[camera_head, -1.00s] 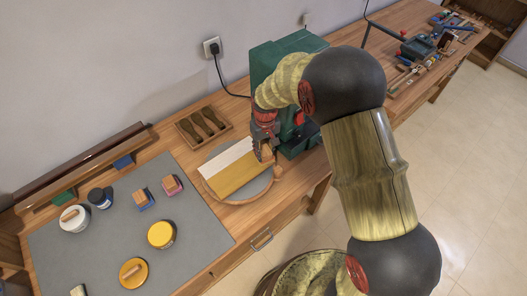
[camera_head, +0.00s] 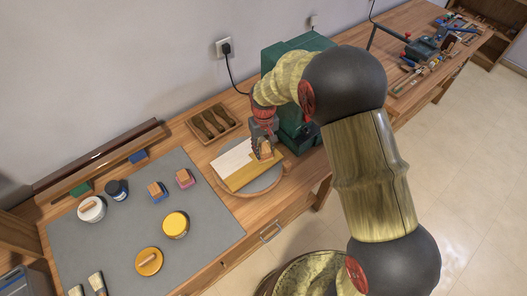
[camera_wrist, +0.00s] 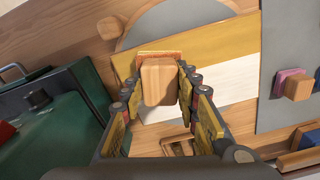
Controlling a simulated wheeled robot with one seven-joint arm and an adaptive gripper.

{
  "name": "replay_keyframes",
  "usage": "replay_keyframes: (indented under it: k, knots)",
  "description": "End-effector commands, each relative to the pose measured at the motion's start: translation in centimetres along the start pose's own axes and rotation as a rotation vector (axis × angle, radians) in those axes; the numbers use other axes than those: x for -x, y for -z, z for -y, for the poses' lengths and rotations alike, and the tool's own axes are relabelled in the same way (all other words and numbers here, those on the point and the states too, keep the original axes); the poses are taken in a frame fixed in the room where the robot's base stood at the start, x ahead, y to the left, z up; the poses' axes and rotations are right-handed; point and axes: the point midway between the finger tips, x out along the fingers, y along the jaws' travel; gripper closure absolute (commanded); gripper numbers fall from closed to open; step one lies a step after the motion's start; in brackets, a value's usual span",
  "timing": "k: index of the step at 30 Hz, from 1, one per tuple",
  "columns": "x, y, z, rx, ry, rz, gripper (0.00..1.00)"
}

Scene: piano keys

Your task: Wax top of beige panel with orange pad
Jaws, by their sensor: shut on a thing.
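The panel lies flat on a round grey plate (camera_head: 272,181) with a wooden rim. Its upper strip is pale white (camera_head: 232,158) and its lower strip is golden yellow (camera_head: 243,175); both strips show in the wrist view (camera_wrist: 228,42). My gripper (camera_head: 264,147) is shut on the orange pad (camera_wrist: 159,82), a wooden block with an orange base. The pad is over the panel's right end in the head view, across the yellow strip and part of the white. It appears to touch the panel, but its underside is hidden. The fingers hold the block from both sides.
A green machine (camera_head: 290,95) stands close behind and right of the panel.

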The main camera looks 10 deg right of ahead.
Motion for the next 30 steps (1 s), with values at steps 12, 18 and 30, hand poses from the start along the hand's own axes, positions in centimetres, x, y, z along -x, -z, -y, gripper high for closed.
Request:
replay_keyframes:
  k: [12, 18, 30]
  knots:
    - [4.5, 0.3, -0.3, -0.001, 0.0, 0.002, 0.93]
    - [4.4, 0.3, -0.3, -0.001, 0.0, 0.002, 0.93]
    - [4.4, 0.4, -0.3, -0.001, 0.0, 0.001, 0.93]
